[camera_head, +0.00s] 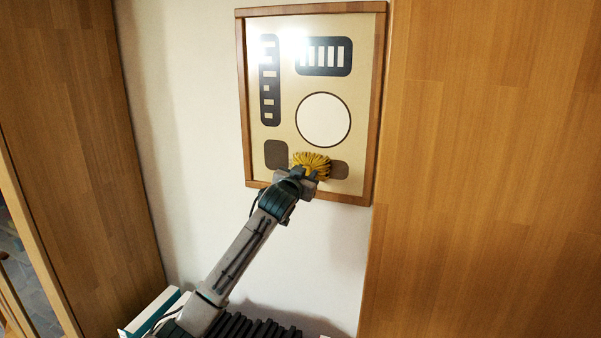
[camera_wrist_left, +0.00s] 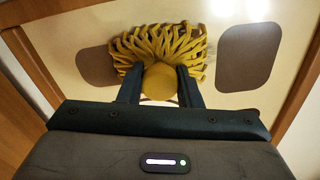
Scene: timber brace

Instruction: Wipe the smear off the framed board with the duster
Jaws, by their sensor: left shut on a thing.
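The framed board (camera_head: 365,100) hangs on the wall, with a wooden frame, pale face, dark panels and a white disc. My left gripper (camera_head: 297,175) is shut on the duster (camera_head: 312,162), a yellow stringy head at the board's lower part. In the left wrist view the gripper (camera_wrist_left: 160,92) holds the duster's round yellow knob, and its strands (camera_wrist_left: 155,42) fan out against or close to the board. One brown patch (camera_head: 276,154) lies left of the duster and another (camera_head: 339,170) right, partly covered. I cannot tell which mark is the smear. My right gripper is out of view.
Wooden panels stand left (camera_head: 75,120) and right (camera_head: 480,150) of the pale wall (camera_head: 180,110). The wall below the board is bare. A bright glare lies on the board's top left. A white and teal object (camera_head: 150,312) sits at the lower left.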

